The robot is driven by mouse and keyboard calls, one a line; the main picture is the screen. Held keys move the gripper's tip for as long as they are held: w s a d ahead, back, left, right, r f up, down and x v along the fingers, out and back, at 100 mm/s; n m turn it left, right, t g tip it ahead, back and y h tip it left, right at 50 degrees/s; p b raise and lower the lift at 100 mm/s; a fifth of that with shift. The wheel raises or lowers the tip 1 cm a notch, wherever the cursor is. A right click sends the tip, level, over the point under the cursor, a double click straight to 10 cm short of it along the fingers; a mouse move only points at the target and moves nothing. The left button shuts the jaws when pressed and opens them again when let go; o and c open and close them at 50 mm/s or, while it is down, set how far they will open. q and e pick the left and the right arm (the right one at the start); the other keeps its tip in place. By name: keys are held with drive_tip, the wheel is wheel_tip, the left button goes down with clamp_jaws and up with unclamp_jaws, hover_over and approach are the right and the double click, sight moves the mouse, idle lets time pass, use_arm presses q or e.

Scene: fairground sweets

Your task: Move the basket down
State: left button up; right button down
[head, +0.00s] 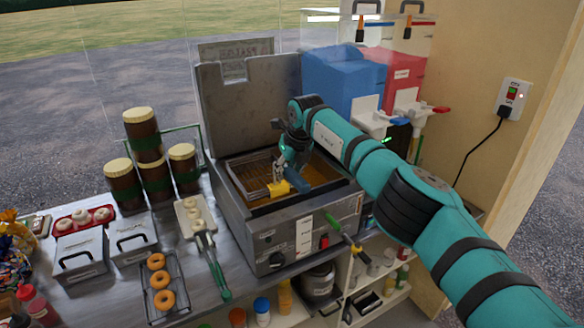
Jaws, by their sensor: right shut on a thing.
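The wire fryer basket (248,176) sits at the left side of the fryer (285,240), over the golden oil (318,172). A yellow piece (279,189) lies at the basket's front end. My right gripper (290,176) is above the fryer, shut on the basket at its handle side. The fingers and arm hide part of the handle, and I cannot tell how deep the basket sits in the oil. My left gripper is not in view.
A tray of doughnuts (195,222) and a rack with doughnuts (160,283) stand left of the fryer. Several brown jars (143,135) stand behind them. Blue (340,80) and red (402,75) slush tanks stand behind my right arm. The raised fryer lid (250,100) is at the back.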

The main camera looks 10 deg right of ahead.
drive_tip(key=shift+r, duration=0.35)
drive_tip(key=shift+s+r, duration=0.15)
drive_tip(key=shift+s, duration=0.05)
drive_tip(key=shift+s+r, duration=0.1)
drive_tip(key=shift+s, duration=0.05)
drive_tip(key=shift+w+f, duration=0.2)
drive_tip(key=shift+w, duration=0.05)
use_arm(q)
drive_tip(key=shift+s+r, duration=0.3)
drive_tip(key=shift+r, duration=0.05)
use_arm(e)
drive_tip(key=shift+s, duration=0.1)
